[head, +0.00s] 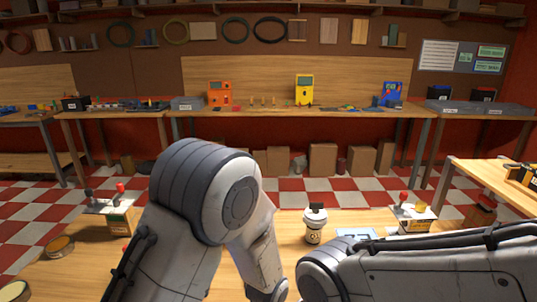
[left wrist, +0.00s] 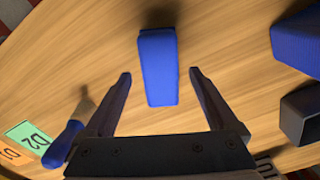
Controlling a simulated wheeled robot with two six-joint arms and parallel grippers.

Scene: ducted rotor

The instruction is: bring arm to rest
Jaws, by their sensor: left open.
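In the left wrist view my left gripper (left wrist: 160,76) is open, its two dark fingers apart. A blue block-like piece (left wrist: 158,65) shows in the gap between the fingers, over the wooden table top (left wrist: 90,40). I cannot tell how far below the fingertips it lies, and nothing is clamped. In the head view my left arm (head: 205,215) bends up and then down to the bottom edge, and its fingers are out of sight. My right arm (head: 430,270) lies across the bottom right, and its gripper does not show.
A blue-handled brush (left wrist: 65,142), a green label (left wrist: 30,140) and a dark box (left wrist: 302,112) lie around the left gripper. A white cup (head: 313,231) and two small control boxes (head: 115,218) (head: 412,218) stand on the near table. A long bench (head: 290,113) runs behind.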

